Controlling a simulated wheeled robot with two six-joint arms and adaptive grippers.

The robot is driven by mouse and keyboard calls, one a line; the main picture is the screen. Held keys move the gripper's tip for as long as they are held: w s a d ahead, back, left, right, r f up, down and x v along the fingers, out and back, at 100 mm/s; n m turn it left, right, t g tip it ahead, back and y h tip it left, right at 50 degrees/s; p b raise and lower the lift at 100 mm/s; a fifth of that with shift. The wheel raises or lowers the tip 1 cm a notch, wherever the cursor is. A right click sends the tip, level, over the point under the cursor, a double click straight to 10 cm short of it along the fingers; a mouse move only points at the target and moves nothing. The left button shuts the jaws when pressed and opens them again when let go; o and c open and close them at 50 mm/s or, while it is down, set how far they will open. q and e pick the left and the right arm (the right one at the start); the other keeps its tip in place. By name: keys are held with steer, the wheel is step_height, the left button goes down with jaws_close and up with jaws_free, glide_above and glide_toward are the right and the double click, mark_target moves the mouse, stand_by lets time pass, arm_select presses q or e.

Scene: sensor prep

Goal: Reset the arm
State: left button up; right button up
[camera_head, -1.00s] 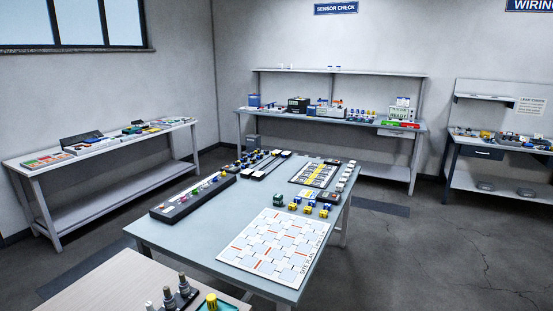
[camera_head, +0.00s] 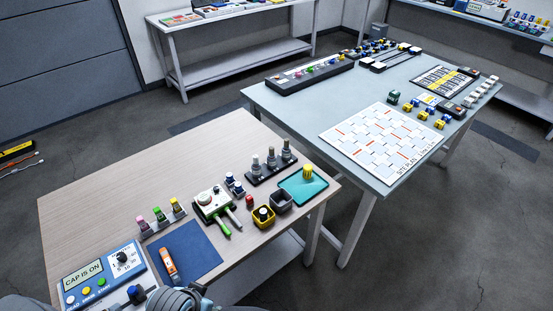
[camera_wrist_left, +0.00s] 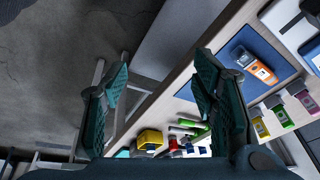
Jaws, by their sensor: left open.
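My left gripper (camera_wrist_left: 162,72) is open in the left wrist view, its two dark teal fingers wide apart with nothing between them. It hangs by the edge of the wooden table (camera_head: 105,175); beyond the fingers show the table edge and grey floor. In the head view only a grey part of my arm shows at the bottom edge, and the fingers cannot be made out. An orange and white device (camera_head: 168,263) lies on a blue mat (camera_head: 196,246); it also shows right of the fingers in the left wrist view (camera_wrist_left: 256,66). My right gripper is in neither view.
A grey-blue table (camera_head: 290,111) stands behind.

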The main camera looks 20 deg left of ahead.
arm_select(q)
steer(key=shift+n+t, duration=0.3)
steer(key=shift+n, duration=0.2)
steer(key=w+a, duration=0.2)
steer(key=w, duration=0.3)
steer(key=w+a, duration=0.2)
steer(key=w, duration=0.3)
steer(key=w+a, duration=0.2)
steer(key=w, duration=0.4)
steer(key=shift+a+r, duration=0.1)
steer(key=shift+r, duration=0.05)
steer(key=w+a+r+n, duration=0.1)
steer(key=w+a+r, duration=0.1)
steer(key=w+a, duration=0.4)
steer(key=n, duration=0.2)
glide_toward(204, 195)
steer(key=b+x, duration=0.9)
steer(key=b, duration=0.3)
steer(key=shift+f, duration=0.15)
